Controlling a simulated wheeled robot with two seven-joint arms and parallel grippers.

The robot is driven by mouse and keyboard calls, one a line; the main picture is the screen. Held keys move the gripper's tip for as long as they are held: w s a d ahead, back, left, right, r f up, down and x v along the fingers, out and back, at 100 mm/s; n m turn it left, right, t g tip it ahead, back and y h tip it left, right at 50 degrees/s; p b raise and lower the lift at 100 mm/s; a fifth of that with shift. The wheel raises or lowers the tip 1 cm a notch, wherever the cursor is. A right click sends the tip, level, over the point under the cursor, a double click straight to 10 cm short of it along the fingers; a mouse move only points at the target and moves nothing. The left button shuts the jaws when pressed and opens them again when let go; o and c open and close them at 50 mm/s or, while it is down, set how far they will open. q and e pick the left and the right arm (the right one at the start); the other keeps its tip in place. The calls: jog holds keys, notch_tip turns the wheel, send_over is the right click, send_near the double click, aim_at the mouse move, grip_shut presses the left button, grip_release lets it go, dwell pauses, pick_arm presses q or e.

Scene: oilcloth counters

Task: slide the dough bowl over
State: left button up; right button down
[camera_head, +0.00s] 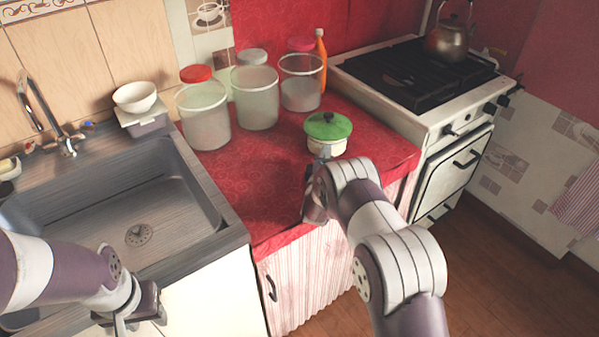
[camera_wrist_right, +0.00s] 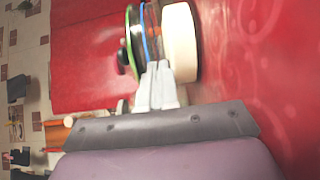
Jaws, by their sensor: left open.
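A white, round lidded pot, likely the dough bowl (camera_head: 326,145), stands upright on the red counter with a green lid (camera_head: 328,125). In the right wrist view its pale side (camera_wrist_right: 180,43) shows just beyond my fingertips. My right gripper (camera_head: 322,158) is at the pot's near side, low over the counter. In the wrist view its two fingers (camera_wrist_right: 157,72) lie close together with nothing seen between them; I cannot tell whether they touch the pot. My left gripper (camera_head: 135,325) is open and empty at the front of the sink, away from the pot.
Several tall clear containers (camera_head: 203,115) stand behind the pot to the left, with an orange bottle (camera_head: 319,60). A stove (camera_head: 430,85) with a kettle (camera_head: 449,38) is at the right. A white bowl (camera_head: 135,97) sits by the sink (camera_head: 130,200). The red counter's front left (camera_head: 260,200) is clear.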

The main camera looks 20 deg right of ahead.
aim_at(339, 146)
jog(key=d, duration=0.1)
jog(key=w+d+b, duration=0.1)
jog(key=d, duration=0.3)
jog(key=shift+w+f+b, duration=0.25)
jog(key=shift+w+b, duration=0.1)
jog(key=shift+a+r+p, duration=0.25)
jog(key=shift+p, duration=0.1)
pick_arm(q)
jog(key=shift+f, duration=0.9)
pick_arm(e)
jog(key=shift+a, duration=0.1)
